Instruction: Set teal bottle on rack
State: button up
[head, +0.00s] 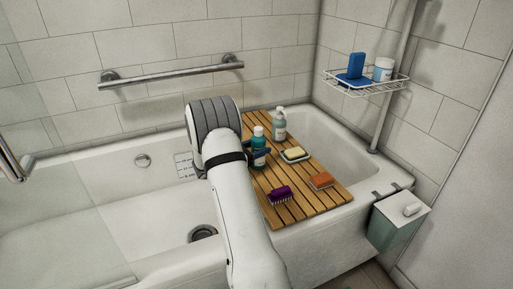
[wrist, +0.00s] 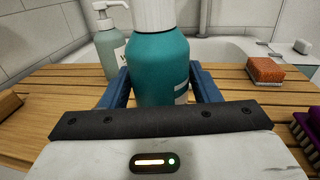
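The teal bottle (head: 258,145) with a white cap stands upright over the wooden slatted board (head: 325,195). It fills the middle of the wrist view (wrist: 158,68). My gripper (head: 260,155) is at the bottle's body. Its blue fingers (wrist: 160,88) lie close along both sides of the bottle and look shut on it. The bottle's base is hidden, so I cannot tell if it touches the board. A wire rack (head: 372,91) hangs on a pole at the upper right.
The rack holds a blue sponge (head: 355,68) and a white jar (head: 383,69). On the board are a pump bottle (head: 279,126), a yellow-topped soap dish (head: 294,154), an orange sponge (head: 321,180) and a purple brush (head: 280,194). A green bin (head: 393,226) hangs outside the tub.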

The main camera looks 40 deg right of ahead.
jog(key=shift+o, duration=1.2)
jog(key=shift+r, duration=0.15)
jog(key=shift+a+r, duration=0.1)
jog(key=shift+a, duration=0.2)
jog(key=a+p, duration=0.2)
jog(key=a, duration=0.9)
jog(key=s+a+r+m+g+y, duration=0.1)
jog(key=s+a+r+m+y, duration=0.2)
jog(key=s+a+m+y, duration=0.35)
jog(key=s+a+r+m+g+y, duration=0.1)
jog(key=s+a+r+m+y, duration=0.2)
jog(key=s, duration=0.6)
jog(key=s+a+r+m+t+y, duration=0.2)
jog(key=s+a+m+t+y, duration=0.2)
jog(key=s+a+m+y, duration=0.3)
jog(key=s+a+y, duration=0.1)
jog(key=s+a, duration=0.4)
jog(key=a, duration=0.3)
jog(key=shift+m, duration=0.35)
